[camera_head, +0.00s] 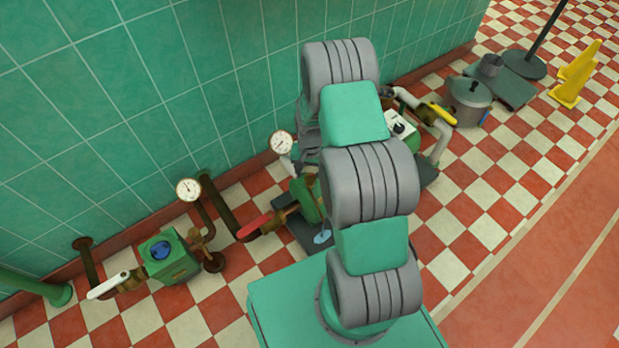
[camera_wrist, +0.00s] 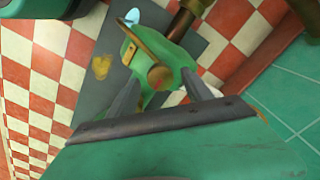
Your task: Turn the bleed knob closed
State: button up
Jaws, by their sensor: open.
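My gripper (camera_wrist: 162,76) is open in the wrist view, its two fingers on either side of a round brown part (camera_wrist: 159,77) on a green pump body (camera_wrist: 172,52). I cannot tell whether they touch it. A pale blue disc (camera_wrist: 132,16) shows beyond; the head view also shows it low by the green pump (camera_head: 322,236). No part is clearly marked as the bleed knob. A blue round knob (camera_head: 160,250) tops a green box at left, and a black knob (camera_head: 398,127) sits on a white panel. My arm hides the gripper in the head view.
A red-handled valve (camera_head: 254,226), a white-handled valve (camera_head: 108,286), a yellow-handled valve (camera_head: 442,113) and pressure gauges (camera_head: 188,189) line the green tiled wall. A grey pot (camera_head: 468,99) and a yellow floor sign (camera_head: 574,75) stand at the back right. The right-hand floor is open.

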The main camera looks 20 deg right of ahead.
jog(key=shift+f, duration=0.55)
grip_shut()
